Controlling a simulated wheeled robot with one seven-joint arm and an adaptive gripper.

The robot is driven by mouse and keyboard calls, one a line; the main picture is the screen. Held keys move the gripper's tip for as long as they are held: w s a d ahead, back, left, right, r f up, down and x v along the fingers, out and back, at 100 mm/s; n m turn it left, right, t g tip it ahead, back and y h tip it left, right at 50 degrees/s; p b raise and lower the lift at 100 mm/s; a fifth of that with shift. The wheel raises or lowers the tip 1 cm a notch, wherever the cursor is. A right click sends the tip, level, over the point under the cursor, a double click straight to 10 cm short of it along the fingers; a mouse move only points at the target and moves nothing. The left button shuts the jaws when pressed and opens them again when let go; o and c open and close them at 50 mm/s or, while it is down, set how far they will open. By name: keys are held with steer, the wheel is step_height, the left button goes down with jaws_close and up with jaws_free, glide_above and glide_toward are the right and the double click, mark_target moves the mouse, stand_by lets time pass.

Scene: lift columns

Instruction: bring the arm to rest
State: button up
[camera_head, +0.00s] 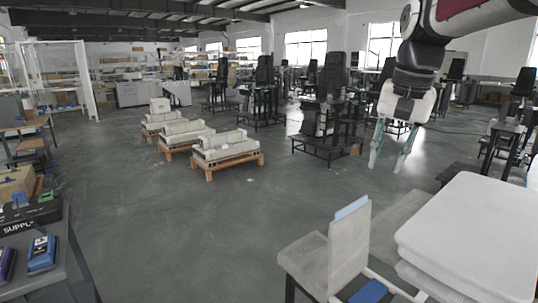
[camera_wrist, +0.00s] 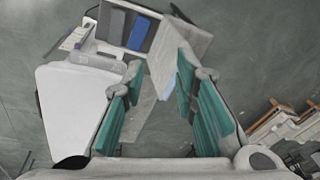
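My gripper (camera_head: 391,148) hangs from my arm at the upper right of the head view, pointing down with its green-padded fingers apart. In the wrist view my gripper (camera_wrist: 160,100) is open, with nothing between the pads. It is in the air above and behind a grey bench-like unit with an upright panel (camera_head: 349,248); that panel also shows past the fingers in the wrist view (camera_wrist: 165,62). The gripper appears apart from everything.
A white padded top (camera_head: 480,235) fills the lower right. A blue block (camera_head: 370,292) lies by the panel. A dark table (camera_head: 40,262) with small boxes stands at left. Wooden pallets with pale columns (camera_head: 225,150) stand mid-floor. Grey floor (camera_head: 180,230) between is clear.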

steer(key=s+a+f+n+p, duration=0.1)
steer(key=s+f+n, duration=0.1)
steer(key=s, duration=0.7)
steer(key=s+a+f+n+t+p, duration=0.1)
steer(key=s+f+n, duration=0.1)
steer(key=s, duration=0.8)
steer(key=s+a+f+n+t+p, duration=0.1)
steer(key=s+f+n, duration=0.1)
steer(key=s, duration=0.7)
steer(key=shift+s+a+f+h+p, duration=0.3)
steer(key=shift+a+f+p, duration=0.05)
steer(key=shift+f, duration=0.35)
